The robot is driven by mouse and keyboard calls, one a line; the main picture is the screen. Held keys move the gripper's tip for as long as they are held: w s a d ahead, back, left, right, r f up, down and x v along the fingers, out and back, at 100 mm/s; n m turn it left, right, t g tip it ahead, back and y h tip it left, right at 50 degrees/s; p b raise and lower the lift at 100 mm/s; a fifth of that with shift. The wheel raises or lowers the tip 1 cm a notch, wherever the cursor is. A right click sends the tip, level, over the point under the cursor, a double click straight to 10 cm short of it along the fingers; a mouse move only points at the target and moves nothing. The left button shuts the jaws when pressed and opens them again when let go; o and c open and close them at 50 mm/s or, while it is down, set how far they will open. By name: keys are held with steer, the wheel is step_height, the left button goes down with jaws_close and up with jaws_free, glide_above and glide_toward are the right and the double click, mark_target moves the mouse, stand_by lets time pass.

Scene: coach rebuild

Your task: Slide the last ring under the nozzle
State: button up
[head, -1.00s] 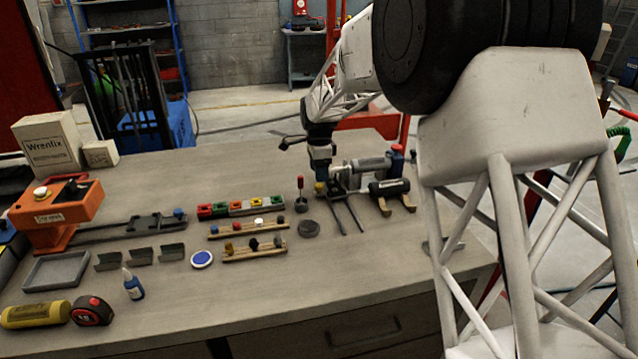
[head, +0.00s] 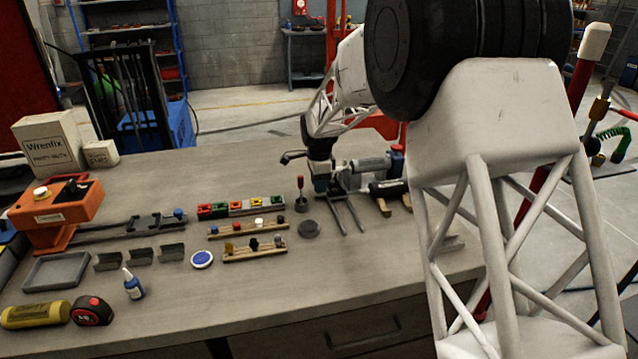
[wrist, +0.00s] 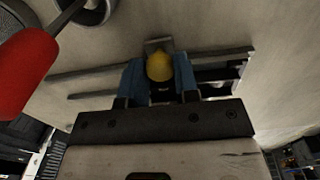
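My gripper (wrist: 158,82) points down at the rear end of two dark parallel rails (head: 347,214), beside a grey cylindrical machine (head: 368,170). In the wrist view its blue fingers stand on both sides of a rounded yellow piece (wrist: 160,67) and appear to press on it. A small grey block (wrist: 158,45) shows just beyond the yellow piece, between the rails. In the head view the yellow piece is hidden by my gripper. I cannot make out a ring or the nozzle for certain; the yellow piece's underside is hidden.
Racks of small coloured parts (head: 240,207) lie farther left. A black cylinder on wooden supports (head: 388,189) is to the right. Bare tabletop lies in front.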

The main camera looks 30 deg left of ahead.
jaws_close()
steer(key=shift+w+a, duration=1.25)
steer(key=o, duration=0.6)
jaws_free()
steer(key=shift+r, duration=0.1)
steer(key=shift+r, duration=3.85)
